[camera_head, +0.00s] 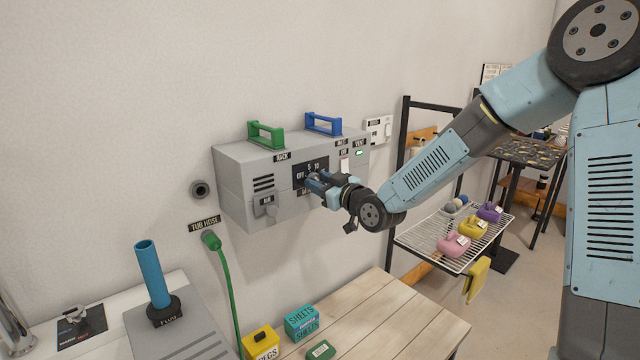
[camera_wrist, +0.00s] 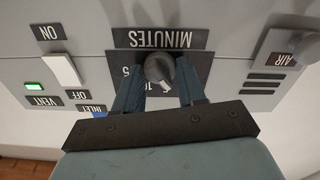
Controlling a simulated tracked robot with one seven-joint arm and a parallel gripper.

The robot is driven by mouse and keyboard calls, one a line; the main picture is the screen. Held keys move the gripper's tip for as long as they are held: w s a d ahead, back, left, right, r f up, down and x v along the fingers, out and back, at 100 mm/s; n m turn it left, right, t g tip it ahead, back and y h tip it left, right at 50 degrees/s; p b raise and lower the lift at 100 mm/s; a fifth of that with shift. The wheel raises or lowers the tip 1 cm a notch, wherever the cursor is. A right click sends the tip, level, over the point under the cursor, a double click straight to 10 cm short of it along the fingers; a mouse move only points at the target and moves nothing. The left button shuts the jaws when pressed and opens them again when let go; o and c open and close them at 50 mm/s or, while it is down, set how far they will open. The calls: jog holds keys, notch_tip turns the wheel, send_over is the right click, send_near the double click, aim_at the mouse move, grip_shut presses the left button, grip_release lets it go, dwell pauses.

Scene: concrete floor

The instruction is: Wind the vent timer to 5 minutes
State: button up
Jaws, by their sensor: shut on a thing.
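The vent timer knob (camera_wrist: 158,68) is a round dark grey knob on a black dial plate (camera_head: 299,178) on the front of the grey wall box. In the wrist view the box front appears upside down, with the MINUTES label (camera_wrist: 164,38) above the knob. My gripper (camera_wrist: 158,82) is shut on the knob, one finger on each side; it also shows against the dial in the head view (camera_head: 313,181). The fingers hide parts of the dial. Some numbers show, including a 10, and a light mark shows at the knob's lower edge. I cannot tell its exact setting.
The box (camera_head: 236,186) carries a green handle (camera_head: 266,134) and a blue handle (camera_head: 323,124) on top. A white switch (camera_wrist: 61,69) and a lit green VENT light (camera_wrist: 34,86) sit beside the dial. A wooden table (camera_head: 390,318) stands below; a wire rack (camera_head: 420,236) is right.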

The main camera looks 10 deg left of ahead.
dwell(0.7)
jog(key=o, duration=1.1)
jog(key=shift+c, duration=0.2)
jog(key=shift+d, duration=0.1)
jog(key=v, duration=1.3)
jog(key=shift+s+d, duration=0.2)
jog(key=shift+f, duration=0.1)
